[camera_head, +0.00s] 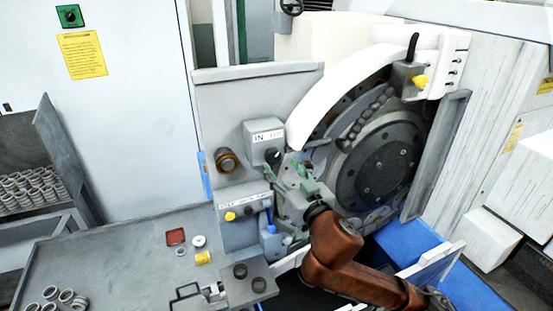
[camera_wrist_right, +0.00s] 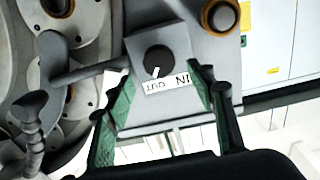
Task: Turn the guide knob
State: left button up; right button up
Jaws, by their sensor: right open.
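The guide knob (camera_head: 272,156) is a round black knob on a light grey box with an IN/OUT label, left of the grinding wheel. In the wrist view the knob (camera_wrist_right: 158,60) shows a white pointer line near the label (camera_wrist_right: 166,84), which appears upside down there. My right gripper (camera_head: 295,173) is open, with green finger pads, just right of the knob box. In the wrist view the fingers of this gripper (camera_wrist_right: 160,82) stand on either side of the box, with the knob between and beyond their tips. I cannot tell whether they touch the box. My left gripper is not in view.
The large dark grinding wheel (camera_head: 383,165) and its white guard (camera_head: 345,85) stand right of the knob. An amber-ringed button (camera_head: 228,160) is left of it. A lower panel (camera_head: 243,207) has a yellow knob. A grey table (camera_head: 120,265) holds metal rings.

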aim_at(274, 157)
jog(key=shift+x, duration=2.4)
jog(key=shift+p, duration=0.3)
jog(key=c, duration=1.1)
